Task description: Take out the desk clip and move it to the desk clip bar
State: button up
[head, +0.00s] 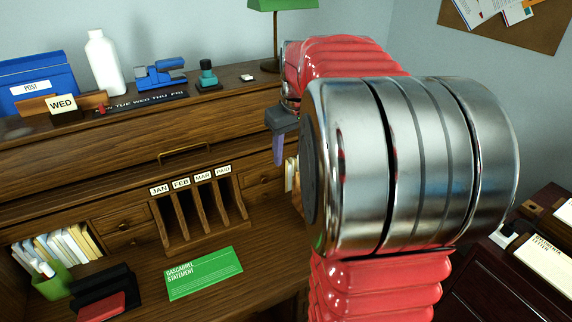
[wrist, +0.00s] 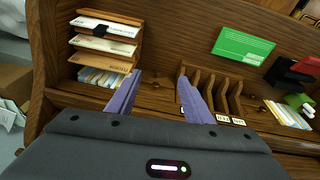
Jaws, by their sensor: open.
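I cannot pick out the desk clip for certain. A small black piece (wrist: 100,30) sits at the letter shelves in the wrist view and may be a clip. A dark bar with weekday names (head: 142,101) lies on the desk's top ledge in the head view, with a small red piece (head: 101,109) at its left end. I cannot tell whether it is the clip bar. My gripper (wrist: 157,80) is open and empty, its two purple fingers apart over the desk between the shelves and the pigeonhole slots. In the head view my arm hides most of my gripper (head: 279,150).
Pigeonhole slots with month labels (head: 197,212) and a green statement card (head: 204,273) are on the desk. A white bottle (head: 103,62), blue stapler (head: 160,75) and teal stamp (head: 207,74) stand on the ledge. Letter shelves (wrist: 137,48) hold envelopes. A dark cabinet (head: 500,275) is at right.

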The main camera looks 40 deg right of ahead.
jog(key=s+d+f, duration=0.1)
jog(key=d+f, duration=0.2)
jog(key=d, duration=0.7)
jog(key=s+d+f+m+g, duration=0.1)
jog(key=d+f, duration=0.3)
jog(key=d, duration=0.6)
jog(key=shift+s+d+f+y, duration=0.2)
jog(key=shift+s+d+y, duration=0.15)
jog(key=shift+s, duration=0.25)
jog(key=shift+f, duration=0.1)
jog(key=f, duration=0.5)
jog(key=w+f, duration=0.1)
jog(key=f, duration=0.2)
jog(key=shift+f, duration=0.2)
jog(key=shift+w+f, duration=0.15)
jog(key=shift+f, duration=1.15)
jog(key=shift+w+f, duration=0.15)
jog(key=shift+f, duration=1.15)
jog(key=shift+c, duration=0.5)
